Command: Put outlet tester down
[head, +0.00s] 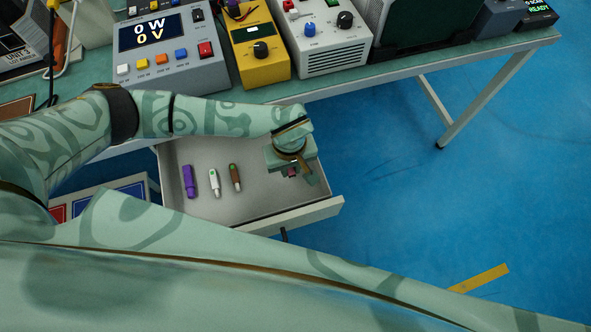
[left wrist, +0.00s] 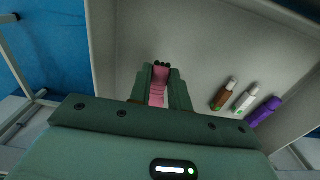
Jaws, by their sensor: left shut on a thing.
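My left gripper (head: 292,170) is over the right part of an open drawer (head: 262,203). In the left wrist view my left gripper (left wrist: 162,90) is shut on a pink object (left wrist: 159,84) with dark tips at its far end, likely the outlet tester. In the head view only a small pink bit (head: 292,171) of it shows below the fingers. Whether it touches the drawer floor, I cannot tell. My right gripper is not in view.
A purple stick (head: 189,181), a white one (head: 214,182) and a brown one (head: 235,177) lie in the drawer, left of my gripper. The drawer floor between them and the gripper is clear. The bench (head: 420,66) above carries several instruments, including a yellow meter (head: 262,65).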

